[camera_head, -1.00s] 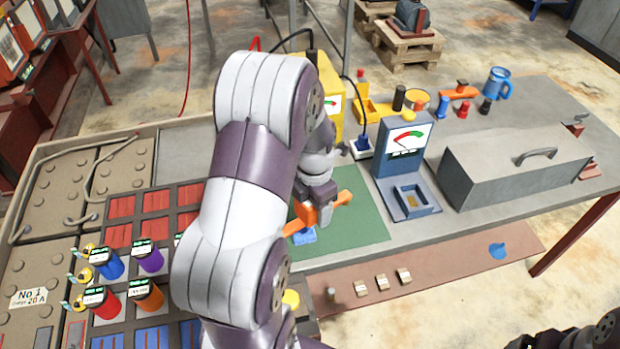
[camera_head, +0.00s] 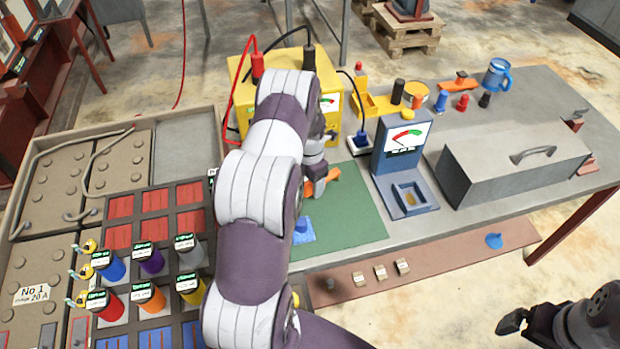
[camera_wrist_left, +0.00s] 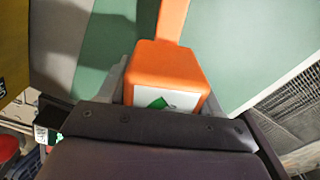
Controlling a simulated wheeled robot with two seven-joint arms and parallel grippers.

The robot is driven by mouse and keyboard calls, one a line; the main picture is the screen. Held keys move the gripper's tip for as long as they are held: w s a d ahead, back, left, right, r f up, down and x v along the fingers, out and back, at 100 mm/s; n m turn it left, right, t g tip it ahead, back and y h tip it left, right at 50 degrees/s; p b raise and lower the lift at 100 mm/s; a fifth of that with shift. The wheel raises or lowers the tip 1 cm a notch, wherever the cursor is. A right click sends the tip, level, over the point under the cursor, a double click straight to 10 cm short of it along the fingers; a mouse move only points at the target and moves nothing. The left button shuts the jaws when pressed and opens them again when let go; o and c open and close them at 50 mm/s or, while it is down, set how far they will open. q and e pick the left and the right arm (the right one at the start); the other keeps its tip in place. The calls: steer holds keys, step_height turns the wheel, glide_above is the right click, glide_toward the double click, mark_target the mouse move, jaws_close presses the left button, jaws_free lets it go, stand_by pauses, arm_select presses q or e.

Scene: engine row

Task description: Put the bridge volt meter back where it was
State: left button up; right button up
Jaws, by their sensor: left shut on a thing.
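The orange bridge volt meter (camera_wrist_left: 165,75) is between my left gripper's jaws in the left wrist view, its white and green dial partly showing. In the head view, part of the orange meter (camera_head: 326,180) shows over the back of the green mat (camera_head: 355,215). My left gripper (camera_head: 314,186) is shut on it, largely hidden behind my own arm. Whether the meter touches the mat is not clear. A small blue piece (camera_head: 303,231) lies on the mat's front left, apart from the meter. My right gripper (camera_head: 511,322) is at the bottom right, away from the bench; its jaws are unclear.
A blue meter stand (camera_head: 401,150) is right of the mat, with a grey lidded box (camera_head: 515,160) beyond it. A yellow instrument (camera_head: 290,65) with cables stands behind my left arm. Several coloured cylinders, including a purple one (camera_head: 151,261), stand on the battery at left.

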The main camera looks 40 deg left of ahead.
arm_select(q)
steer(key=shift+w+a+f, duration=0.1)
steer(key=shift+f, duration=0.15)
steer(key=shift+f, duration=0.15)
steer(key=o, duration=1.3)
steer(key=shift+r, duration=0.2)
step_height(320, 180, up, 11)
steer(key=b, duration=0.2)
steer(key=shift+b, duration=0.4)
steer(key=shift+r, duration=0.4)
steer(key=s+d+r+m, duration=0.1)
steer(key=s+d+m, duration=0.4)
steer(key=m, duration=0.6)
steer(key=s+d+r+m+t, duration=0.1)
steer(key=s+d+r+m, duration=0.1)
steer(key=s+d+m, duration=0.4)
steer(key=s+d+r+m, duration=0.1)
steer(key=s+d+m, duration=0.4)
steer(key=d+m, duration=0.4)
steer(key=shift+s+d+r+m, duration=0.1)
steer(key=shift+d+r+m, duration=0.1)
steer(key=shift+m, duration=1.55)
steer(key=shift+s+d+r+m, duration=0.1)
steer(key=shift+r+m, duration=0.05)
steer(key=shift+m, duration=1.6)
